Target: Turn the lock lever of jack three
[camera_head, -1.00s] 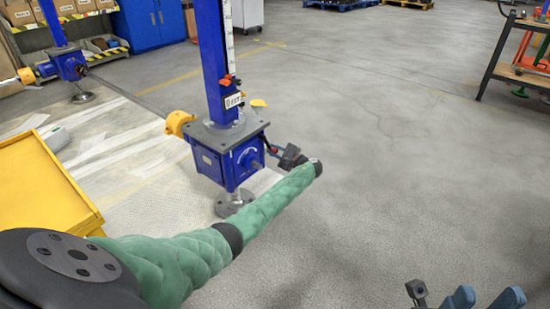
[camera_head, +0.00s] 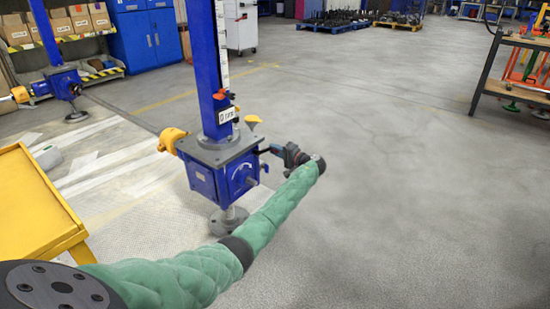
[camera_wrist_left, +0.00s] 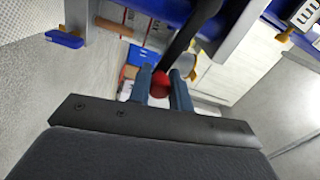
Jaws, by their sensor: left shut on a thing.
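The nearest jack (camera_head: 205,183) is a blue gearbox with a grey top plate, a tall blue column and a round grey foot. I cannot read a jack number on it. A black lock lever (camera_wrist_left: 204,14) with a red knob (camera_wrist_left: 160,84) sticks out from its right side. My left gripper (camera_head: 272,150) is beside that side of the gearbox. In the left wrist view, its two blue-grey fingers (camera_wrist_left: 162,88) are closed around the red knob. In the head view the knob is mostly hidden by the gripper. My right gripper is out of view.
A yellow cart or table (camera_head: 35,205) stands at the left. Another blue jack (camera_head: 66,84) is farther back left. Blue cabinets (camera_head: 145,40) and shelves with boxes line the back. A workbench (camera_head: 515,85) stands at the far right. Open grey floor lies right of the near jack.

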